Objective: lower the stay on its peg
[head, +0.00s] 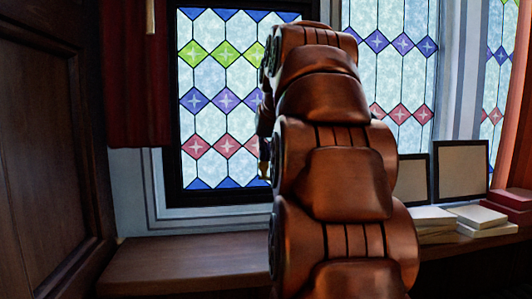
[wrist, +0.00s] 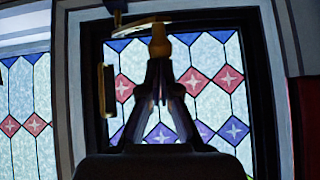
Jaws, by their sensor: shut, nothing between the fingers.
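My gripper (wrist: 158,66) is in the middle of the wrist view, in front of the leaded window. Its fingers come together and hold nothing. A small brass knob-like piece (wrist: 159,42) shows just beyond the fingertips; I cannot tell whether they touch it. A thin pale bar (wrist: 140,25), possibly the stay, slants beside that piece near the dark window frame. The peg cannot be told apart clearly. In the head view my arm hides my gripper and most of the fittings; a bit of brass (head: 264,162) shows at the arm's left edge.
A brass-edged upright fitting (wrist: 109,90) stands left of my gripper in the wrist view. The stained-glass window (head: 215,100) has a dark frame. A red curtain (head: 135,80) hangs at left. The wooden sill (head: 185,262) is clear at left; books (head: 480,218) and dark-framed panels (head: 460,170) stand right.

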